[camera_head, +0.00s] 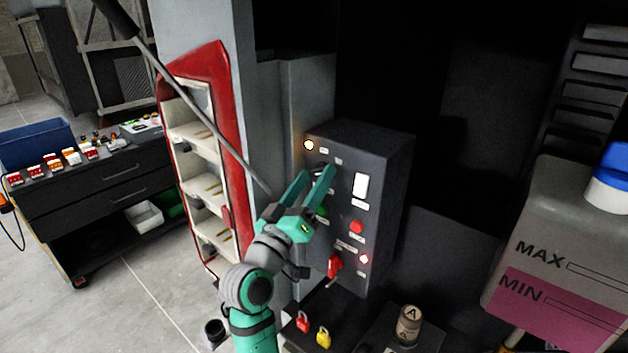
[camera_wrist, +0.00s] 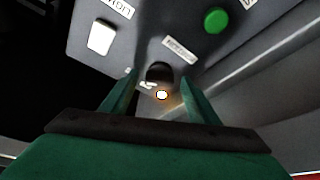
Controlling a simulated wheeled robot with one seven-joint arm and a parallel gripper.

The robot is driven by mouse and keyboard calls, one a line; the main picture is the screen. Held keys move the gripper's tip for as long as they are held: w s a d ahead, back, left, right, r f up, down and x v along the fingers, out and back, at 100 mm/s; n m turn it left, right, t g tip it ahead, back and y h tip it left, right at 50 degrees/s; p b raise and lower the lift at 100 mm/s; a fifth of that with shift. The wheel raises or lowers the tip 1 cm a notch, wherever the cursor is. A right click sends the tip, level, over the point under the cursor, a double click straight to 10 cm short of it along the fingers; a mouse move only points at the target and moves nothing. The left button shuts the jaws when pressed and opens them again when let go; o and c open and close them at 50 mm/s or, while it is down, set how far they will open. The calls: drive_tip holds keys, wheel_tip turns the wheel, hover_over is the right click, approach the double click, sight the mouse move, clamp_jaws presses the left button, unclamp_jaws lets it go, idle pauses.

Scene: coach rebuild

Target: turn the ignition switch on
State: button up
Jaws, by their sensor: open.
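The dark grey control box (camera_head: 385,165) stands against the wall in the head view, its panel facing my gripper (camera_head: 318,172). In the wrist view, a dark round knob, seemingly the ignition switch (camera_wrist: 160,72), sits on the panel beside a small label (camera_wrist: 180,49) that is hard to read. My gripper (camera_wrist: 160,79) is open, with one green finger on each side of the knob. Whether the fingers touch it cannot be told. A lit, pale orange lamp (camera_head: 308,145) is close by and also shows in the wrist view (camera_wrist: 162,95). The fingers largely hide the knob in the head view.
The panel also has a white rocker (camera_head: 361,184), a green button (camera_wrist: 215,21), a red button (camera_head: 356,227) and a red rotary switch (camera_head: 335,265). Padlocks (camera_head: 323,337) and a bottle (camera_head: 408,325) are below. A red-edged shelf (camera_head: 235,150) stands left; a fluid tank (camera_head: 560,260) stands right.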

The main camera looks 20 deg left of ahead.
drive_tip(key=v, duration=1)
drive_tip(key=shift+s+f, duration=0.2)
drive_tip(key=shift+s, duration=0.05)
drive_tip(key=shift+f, duration=0.1)
drive_tip(key=s+d+f+n+g+y, duration=0.1)
drive_tip(key=s+d+f+y, duration=0.15)
drive_tip(key=f, duration=0.75)
drive_tip(key=s+d+f+n+g+y, duration=0.1)
drive_tip(key=s+d+f+g, duration=0.2)
drive_tip(key=f, duration=0.6)
drive_tip(key=s+d+f+n+y, duration=0.1)
drive_tip(key=s+d+f+y, duration=0.2)
drive_tip(key=f, duration=0.7)
drive_tip(key=s+d+f+m+g+h, duration=0.1)
drive_tip(key=s+d+f, duration=0.3)
drive_tip(key=s, duration=0.3)
drive_tip(key=s+d+f+m+g, duration=0.1)
drive_tip(key=s+d+f+m, duration=0.2)
drive_tip(key=s, duration=0.4)
drive_tip(key=s+d+m+h, duration=0.2)
drive_tip(key=s+d, duration=0.4)
drive_tip(key=s, duration=0.7)
drive_tip(key=shift+d+m, duration=0.2)
drive_tip(key=shift+m, duration=0.6)
